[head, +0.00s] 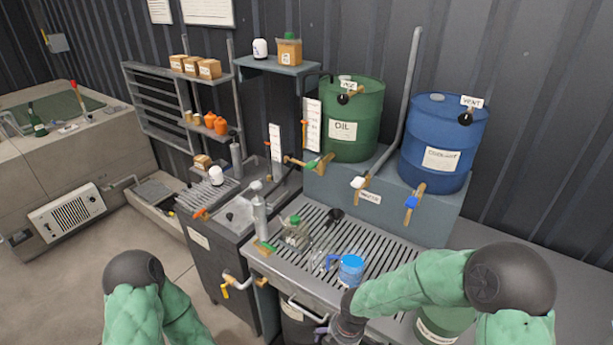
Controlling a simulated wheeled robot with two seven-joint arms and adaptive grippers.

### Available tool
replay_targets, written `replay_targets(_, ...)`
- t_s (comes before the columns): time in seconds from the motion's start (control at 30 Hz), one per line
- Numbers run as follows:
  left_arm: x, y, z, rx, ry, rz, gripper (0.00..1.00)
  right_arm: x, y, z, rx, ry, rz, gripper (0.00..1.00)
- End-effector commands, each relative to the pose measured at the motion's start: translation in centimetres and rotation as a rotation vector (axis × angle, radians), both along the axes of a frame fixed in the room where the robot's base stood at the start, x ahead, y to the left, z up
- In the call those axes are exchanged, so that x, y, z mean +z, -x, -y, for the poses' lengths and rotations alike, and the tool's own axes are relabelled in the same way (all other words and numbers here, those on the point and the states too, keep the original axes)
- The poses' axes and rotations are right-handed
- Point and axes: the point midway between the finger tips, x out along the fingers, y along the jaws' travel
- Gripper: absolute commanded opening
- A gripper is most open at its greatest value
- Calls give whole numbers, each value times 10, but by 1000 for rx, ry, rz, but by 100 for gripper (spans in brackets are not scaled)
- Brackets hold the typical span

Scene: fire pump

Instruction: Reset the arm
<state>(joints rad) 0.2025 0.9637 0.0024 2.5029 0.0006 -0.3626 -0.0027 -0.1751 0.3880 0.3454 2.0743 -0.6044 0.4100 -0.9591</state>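My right arm reaches in from the right, bent at a black elbow, over the front of the slatted grate (390,262). Its dark wrist points down at the bottom edge, and the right gripper (324,333) is small and partly cut off there, in front of the bench's front edge. Whether its fingers are open or shut cannot be made out. My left arm shows only a black elbow and green sleeve at the lower left; its gripper is out of view.
A green OIL drum (352,118) and a blue COOLANT drum (440,142) stand on a raised step with taps. A green-capped bottle (294,229) and a grey pump cylinder (260,216) stand left of the jug. Yellow-handled valve (236,283) juts from the front.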

Motion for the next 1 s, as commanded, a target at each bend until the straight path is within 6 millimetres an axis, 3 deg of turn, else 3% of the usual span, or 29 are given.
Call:
replay_targets(0.03, -7, 0, 0, 0, 0, 0, 40, -27, 15, -2, -137, -46, -57, 100)
replay_targets(0.2, -20, 0, 0, 0, 0, -1, 40, -94, 52, -9, -700, -175, -224, 100)
replay_targets(0.4, -33, 0, 0, 0, 0, -1, 40, -154, 90, -1, -1358, -225, -376, 100)
replay_targets(0.5, -37, 0, 0, 0, 0, 0, 40, -174, 105, 6, -1601, -220, -415, 100)
replay_targets(0.63, -40, 0, 0, 0, 0, 0, 40, -186, 114, 13, -1772, -212, -432, 100)
replay_targets(1.0, -40, 0, 0, 0, 0, 0, 40, -186, 114, 13, -1772, -212, -432, 100)
